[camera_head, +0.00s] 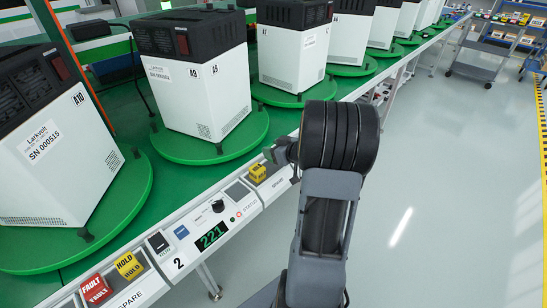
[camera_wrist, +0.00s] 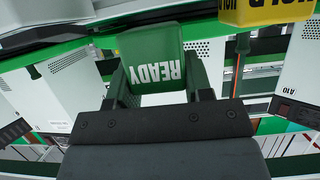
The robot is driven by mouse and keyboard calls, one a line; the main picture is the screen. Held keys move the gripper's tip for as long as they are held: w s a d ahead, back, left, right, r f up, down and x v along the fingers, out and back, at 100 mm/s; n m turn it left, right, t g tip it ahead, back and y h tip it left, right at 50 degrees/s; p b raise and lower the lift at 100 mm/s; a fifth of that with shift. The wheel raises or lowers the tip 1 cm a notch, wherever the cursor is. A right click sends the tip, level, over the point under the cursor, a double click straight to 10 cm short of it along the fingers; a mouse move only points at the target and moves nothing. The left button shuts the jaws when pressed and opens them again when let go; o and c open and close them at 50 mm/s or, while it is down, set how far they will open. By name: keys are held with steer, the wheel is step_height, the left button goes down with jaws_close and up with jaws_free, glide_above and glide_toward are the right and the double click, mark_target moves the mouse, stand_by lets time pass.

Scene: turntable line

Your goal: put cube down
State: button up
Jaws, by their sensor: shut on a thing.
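My gripper (camera_wrist: 158,84) is shut on a green cube (camera_wrist: 153,52) with white READY lettering, seen upside down in the wrist view. One finger shows on each side of the cube. In the camera_head view my gripper (camera_head: 281,152) is over the edge of the line, beside a tray; the cube is hidden there behind my arm. A yellow cube (camera_head: 258,172) sits in that tray, close below and left of my gripper. A yellow HOLD cube (camera_wrist: 270,10) also shows at the top right of the wrist view. I cannot tell whether the green cube touches anything.
White machines stand on green turntables (camera_head: 210,145) behind the line's front panel. A red FAULT cube (camera_head: 95,289) and a yellow HOLD cube (camera_head: 129,266) sit front left.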

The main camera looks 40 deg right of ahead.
steer(key=shift+w+d+f, duration=0.1)
steer(key=shift+w+f, duration=0.1)
steer(key=shift+f, duration=0.15)
steer(key=shift+f+b, duration=0.75)
steer(key=shift+f, duration=0.65)
steer(key=shift+f, duration=0.1)
steer(key=shift+f, duration=0.2)
steer(key=o, duration=0.9)
steer(key=shift+o, duration=0.2)
steer(key=shift+r, duration=0.1)
